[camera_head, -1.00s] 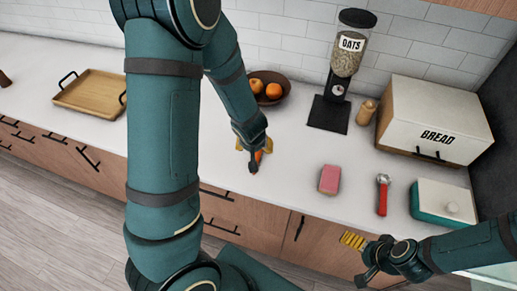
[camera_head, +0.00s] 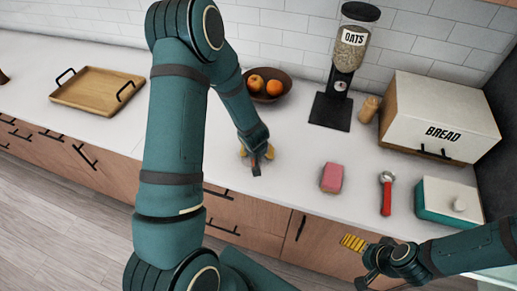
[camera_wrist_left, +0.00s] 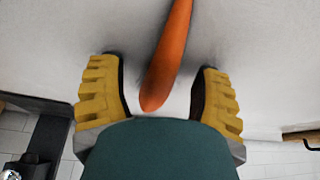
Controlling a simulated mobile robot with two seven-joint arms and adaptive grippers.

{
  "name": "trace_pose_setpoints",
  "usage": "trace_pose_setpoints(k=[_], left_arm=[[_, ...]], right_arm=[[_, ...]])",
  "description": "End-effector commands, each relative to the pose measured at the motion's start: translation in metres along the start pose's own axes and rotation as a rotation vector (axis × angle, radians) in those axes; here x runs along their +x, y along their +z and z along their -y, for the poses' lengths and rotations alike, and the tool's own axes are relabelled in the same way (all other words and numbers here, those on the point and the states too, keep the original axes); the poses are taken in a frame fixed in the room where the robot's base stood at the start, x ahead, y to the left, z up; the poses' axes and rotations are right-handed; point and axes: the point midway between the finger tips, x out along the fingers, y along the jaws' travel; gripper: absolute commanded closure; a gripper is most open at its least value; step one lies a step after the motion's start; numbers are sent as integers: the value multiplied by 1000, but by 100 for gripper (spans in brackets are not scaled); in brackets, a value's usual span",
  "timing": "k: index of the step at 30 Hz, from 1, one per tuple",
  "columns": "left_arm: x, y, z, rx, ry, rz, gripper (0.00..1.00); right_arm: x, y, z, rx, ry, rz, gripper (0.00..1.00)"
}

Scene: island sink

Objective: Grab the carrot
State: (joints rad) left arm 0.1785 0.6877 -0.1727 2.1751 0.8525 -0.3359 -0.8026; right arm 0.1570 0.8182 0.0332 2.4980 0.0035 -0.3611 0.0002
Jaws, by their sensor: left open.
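The orange carrot (camera_wrist_left: 172,52) shows in the left wrist view, lying on the white counter with its rounded end between my left gripper's yellow fingers. There is a gap between the carrot and each finger. My left gripper (camera_wrist_left: 160,95) is open and empty around that end. In the head view, my left gripper (camera_head: 257,158) is low at the counter's front part, and the carrot is mostly or wholly hidden by it. My right gripper (camera_head: 357,260) is at the lower right, in front of the counter's edge, away from the carrot; its opening is unclear.
A pink sponge (camera_head: 331,177), a red-handled tool (camera_head: 386,193) and a teal-and-white box (camera_head: 448,203) lie to the right. A fruit bowl (camera_head: 285,90), oats dispenser (camera_head: 335,109) and bread box (camera_head: 440,112) stand behind. A wooden tray (camera_head: 97,90) is at left.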

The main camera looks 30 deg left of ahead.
Motion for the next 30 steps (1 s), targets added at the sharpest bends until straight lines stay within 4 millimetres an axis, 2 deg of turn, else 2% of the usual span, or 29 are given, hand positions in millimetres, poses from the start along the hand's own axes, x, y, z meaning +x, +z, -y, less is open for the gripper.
trace_pose_setpoints(k=[8, 11, 12, 14, 30], left_arm=[[2, 0, 0, 1, 1, 0, 36], [2, 0, 0, 1, 1, 0, 65], [2, 0, 0, 1, 1, 0, 79], [2, 0, 0, 1, 1, 0, 100], [2, 0, 0, 0, 0, 2, 100]], right_arm=[[0, 0, 0, 0, 0, -1, 8], [0, 0, 0, 0, 0, -1, 8], [0, 0, 0, 0, 0, -1, 8], [0, 0, 0, 0, 0, -1, 8], [0, 0, 0, 0, 0, -1, 8]])
